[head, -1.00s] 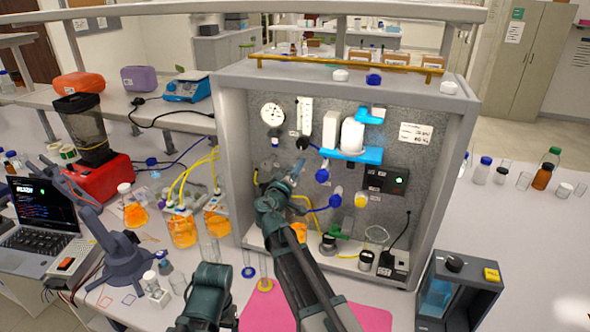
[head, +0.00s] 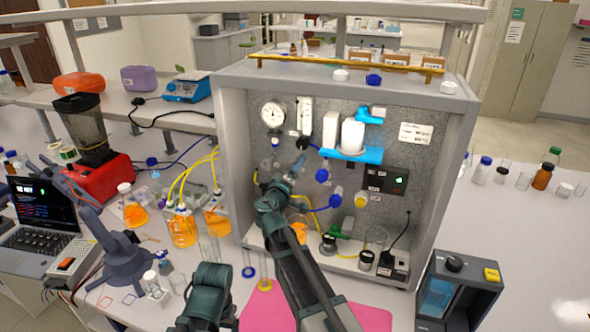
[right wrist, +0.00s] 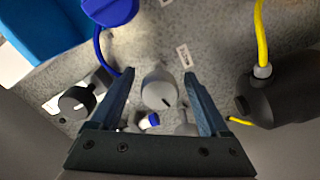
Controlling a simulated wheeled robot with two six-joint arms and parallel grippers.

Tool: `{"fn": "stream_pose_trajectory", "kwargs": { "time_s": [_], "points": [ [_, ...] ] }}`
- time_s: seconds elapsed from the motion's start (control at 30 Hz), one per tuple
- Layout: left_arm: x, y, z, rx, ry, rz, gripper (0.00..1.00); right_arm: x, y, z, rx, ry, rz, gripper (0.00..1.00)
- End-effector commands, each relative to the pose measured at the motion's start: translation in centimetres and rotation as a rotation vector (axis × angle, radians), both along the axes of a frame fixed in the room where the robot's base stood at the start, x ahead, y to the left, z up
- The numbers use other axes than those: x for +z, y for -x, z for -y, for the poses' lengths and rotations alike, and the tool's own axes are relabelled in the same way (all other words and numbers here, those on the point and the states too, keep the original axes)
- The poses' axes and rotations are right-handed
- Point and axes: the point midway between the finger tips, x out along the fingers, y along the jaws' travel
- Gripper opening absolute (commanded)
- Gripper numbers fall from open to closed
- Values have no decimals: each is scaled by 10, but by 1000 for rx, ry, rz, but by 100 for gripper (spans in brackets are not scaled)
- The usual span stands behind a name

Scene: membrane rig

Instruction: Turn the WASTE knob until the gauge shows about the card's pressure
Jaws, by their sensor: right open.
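The round white gauge (head: 273,113) is at the upper left of the rig's panel; its reading is too small to tell. A white card (head: 415,132) is at the panel's upper right, its text unreadable. My right gripper (head: 299,164) is in front of the panel, below the gauge. In the right wrist view it is open (right wrist: 157,78), with a round grey knob (right wrist: 160,90) with a dark pointer mark between its fingers, apparently not gripped. A small label (right wrist: 183,57) sits near this knob, unreadable, so I cannot confirm it is WASTE. My left gripper is not in view.
A black knob (right wrist: 77,102) is left of the fingers in the wrist view, and a dark fitting with a yellow tube (right wrist: 262,95) is on the right. A blue bracket (head: 352,154) and blue caps (head: 322,175) are near my right gripper. A pink mat (head: 262,312) lies in front.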

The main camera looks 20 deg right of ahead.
Motion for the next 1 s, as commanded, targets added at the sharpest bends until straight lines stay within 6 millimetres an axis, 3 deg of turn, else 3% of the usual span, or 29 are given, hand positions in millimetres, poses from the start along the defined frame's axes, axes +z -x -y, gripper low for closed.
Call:
{"fn": "stream_pose_trajectory", "kwargs": {
  "time_s": [0.17, 0.63, 1.0],
  "points": [
    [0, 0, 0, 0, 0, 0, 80, 0, 13, -8, 1, 0, 0, 80],
    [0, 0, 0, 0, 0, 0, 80, 0, 93, -61, 3, 0, -1, 80],
    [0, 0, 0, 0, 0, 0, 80, 0, 115, -77, 0, 0, 0, 80]
  ]
}}
